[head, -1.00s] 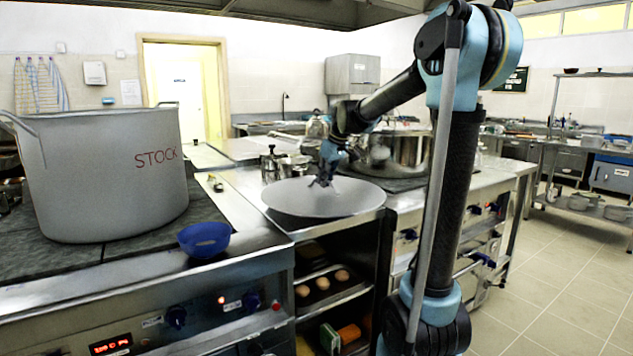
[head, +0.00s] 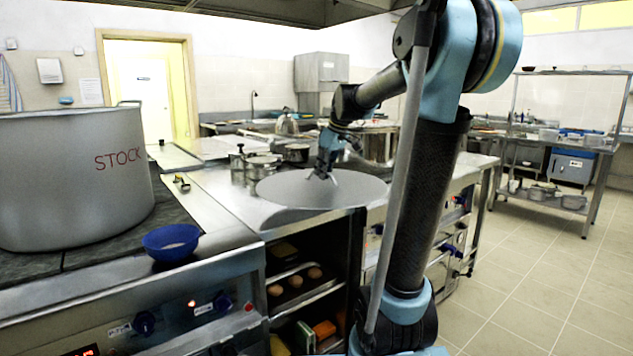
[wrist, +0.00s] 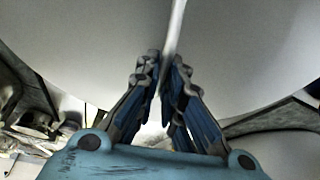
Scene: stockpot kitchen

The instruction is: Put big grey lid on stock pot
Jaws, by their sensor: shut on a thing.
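The big grey lid (head: 345,190) is a wide, shallow disc over the steel counter, right of the blue bowl. My gripper (head: 322,176) is above its middle and shut on its handle. In the wrist view my gripper (wrist: 165,85) has its fingers on both sides of the thin upright handle (wrist: 176,35), and the lid (wrist: 90,40) fills most of the view. I cannot tell whether the lid's underside touches the counter. The stock pot (head: 70,180), large and grey with red STOCK lettering, stands on the dark stove top at the left, cut off by the frame edge.
A blue bowl (head: 171,242) sits at the stove's front edge, between pot and lid. Small steel pots (head: 262,167) stand behind the lid. A large shiny pot (head: 378,146) is behind my arm. An open shelf (head: 300,300) is below the counter.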

